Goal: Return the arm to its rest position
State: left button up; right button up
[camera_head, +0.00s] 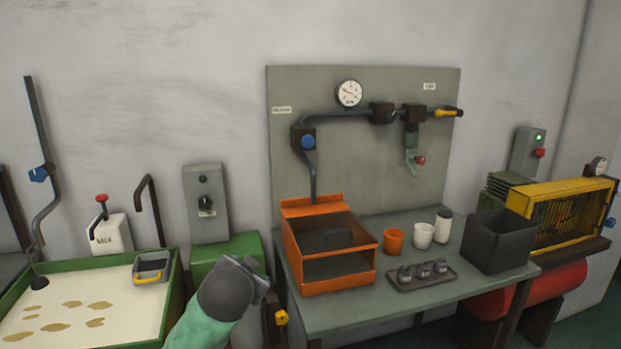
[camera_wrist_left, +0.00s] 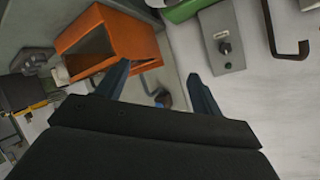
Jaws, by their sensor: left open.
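My left arm (camera_head: 207,318), with a green sleeve and a dark grey wrist, reaches up from the bottom of the head view. It is in front of the green cabinet, left of the orange open-fronted box (camera_head: 330,283). In the left wrist view my left gripper (camera_wrist_left: 158,86) has two dark blue fingers spread well apart, with nothing held between them. The orange box (camera_wrist_left: 112,40) shows beyond the left finger there. In the head view the fingers cannot be made out. My right gripper is not in view.
The grey table (camera_head: 360,315) holds an orange cup (camera_head: 393,241), a white cup (camera_head: 424,235), a small tray (camera_head: 400,286) and a dark bin (camera_head: 495,240). A green-rimmed tray (camera_head: 175,290) stands at left. A grey switch box (camera_head: 206,204) is on the wall.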

pick_arm(q)
jog(key=s+a+f+n+g+h+b, duration=0.1)
jog(key=s+f+n+g, duration=0.15)
jog(key=s+f, duration=1)
jog(key=s+f+n+g+h, duration=0.1)
jog(key=s+f+g, duration=0.3)
jog(key=s+f, duration=0.9)
jog(key=s+d+f+g, duration=0.1)
jog(key=s+f+g, duration=0.3)
jog(key=s+f, duration=0.9)
jog(key=shift+s+f+b, duration=0.25)
jog(key=shift+f+b, duration=0.05)
jog(key=shift+f, duration=0.05)
jog(key=shift+n, duration=0.35)
